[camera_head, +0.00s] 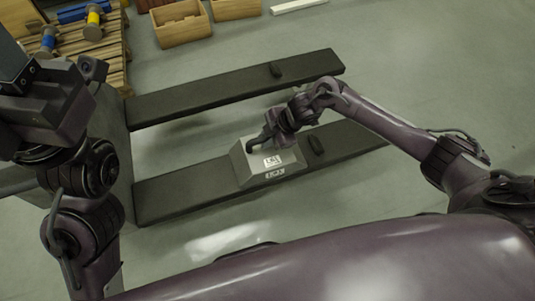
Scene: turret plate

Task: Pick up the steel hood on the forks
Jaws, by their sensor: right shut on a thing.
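The steel hood (243,167) is a grey box with sloped sides and white labels on its front. It sits over the near dark fork (180,190). The far fork (220,88) runs roughly parallel behind it and is bare except for a small black piece. My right gripper (265,143) is at the top of the hood, shut on it; the fingers are dark and the part gripped is mostly hidden. My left gripper (40,100) is raised at the left edge, away from the forks; its fingers cannot be made out.
Wooden crates (182,27) stand on the floor at the back. A wooden pallet (110,62) with blue and yellow spools (94,25) is at the back left. A white bar (298,5) lies at the top. The floor right of the far fork is clear.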

